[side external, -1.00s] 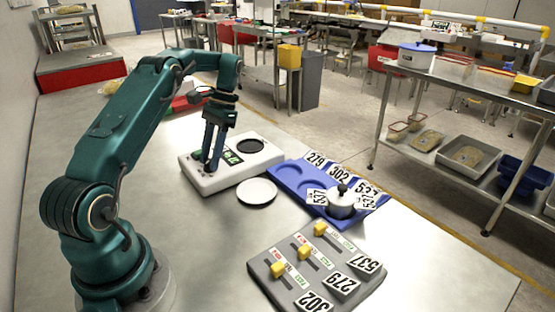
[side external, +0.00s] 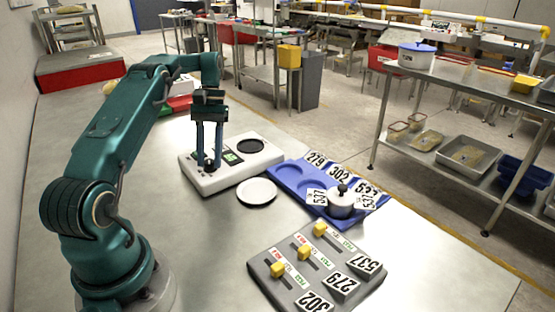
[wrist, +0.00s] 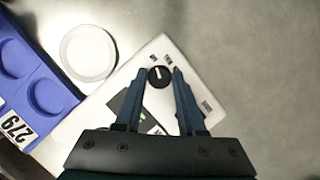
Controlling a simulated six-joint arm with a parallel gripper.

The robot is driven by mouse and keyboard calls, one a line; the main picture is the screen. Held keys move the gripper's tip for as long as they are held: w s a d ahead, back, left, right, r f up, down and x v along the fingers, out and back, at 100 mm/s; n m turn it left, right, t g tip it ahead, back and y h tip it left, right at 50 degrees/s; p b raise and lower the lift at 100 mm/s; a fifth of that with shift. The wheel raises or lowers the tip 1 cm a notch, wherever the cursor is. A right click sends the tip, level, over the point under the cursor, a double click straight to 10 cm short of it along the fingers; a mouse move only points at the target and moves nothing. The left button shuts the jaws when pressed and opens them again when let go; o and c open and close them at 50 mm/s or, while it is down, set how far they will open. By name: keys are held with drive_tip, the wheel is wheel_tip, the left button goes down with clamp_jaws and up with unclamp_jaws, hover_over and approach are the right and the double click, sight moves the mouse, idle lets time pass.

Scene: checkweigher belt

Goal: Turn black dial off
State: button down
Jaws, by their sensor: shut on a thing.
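The black dial (wrist: 159,77) is a small round knob with a white pointer mark, on the white checkweigher unit (side external: 265,161). In the wrist view my gripper (wrist: 159,71) has one finger on each side of the dial, shut on it. In the side external view my gripper (side external: 209,165) points straight down at the unit's left part, and its fingers largely hide the dial. Small printed labels stand around the dial, too small to read surely. A green lit display (side external: 231,158) is right of the fingers.
A black round pad (side external: 250,146) is on the unit. A white plate (side external: 257,191) lies in front. A grey slider board (side external: 262,283) lies nearer. Bare table surrounds these.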

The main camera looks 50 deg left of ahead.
sight(209, 160)
idle(0.4)
drive_tip(key=c, duration=0.5)
unclamp_jaws()
drive_tip(key=shift+r, duration=1.9)
drive_tip(key=shift+s+r, duration=0.1)
drive_tip(key=shift+r, duration=0.15)
drive_tip(key=s+a+r, duration=0.4)
drive_tip(key=s+r, duration=0.2)
drive_tip(key=s, duration=0.4)
drive_tip(key=shift+s+r, duration=0.35)
drive_tip(key=shift+s, duration=0.05)
